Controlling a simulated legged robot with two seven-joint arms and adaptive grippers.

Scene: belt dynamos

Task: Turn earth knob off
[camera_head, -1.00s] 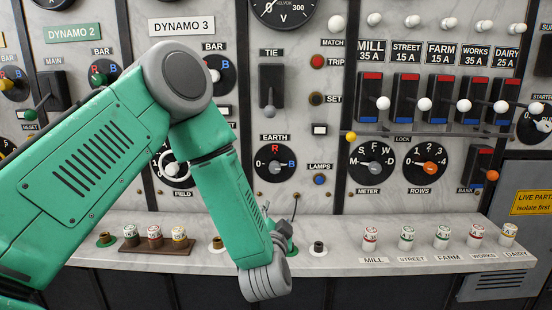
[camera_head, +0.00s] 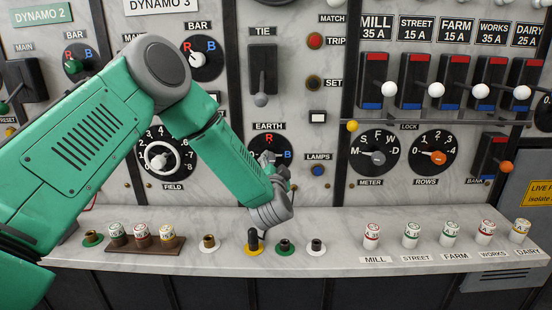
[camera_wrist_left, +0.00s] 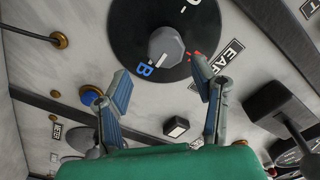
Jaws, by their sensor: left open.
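The EARTH dial (camera_head: 258,151) is a black disc on the marble panel, marked with a red R and a blue B; my left gripper partly covers it in the head view. In the left wrist view the dial (camera_wrist_left: 125,30) carries a grey faceted knob (camera_wrist_left: 167,46). A white mark on the knob appears to point toward the blue B. My left gripper (camera_head: 277,170) is at the dial's lower right. In the left wrist view its two fingers (camera_wrist_left: 160,70) are spread, with the knob just beyond and between them; contact is not visible. My right gripper is not in view.
The TIE lever (camera_head: 261,99) hangs above the dial. The blue LAMPS button (camera_head: 318,170) is close on the right, and the FIELD dial (camera_head: 162,157) is at left. Below, a marble ledge (camera_head: 340,262) bears several sockets and labelled fuses.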

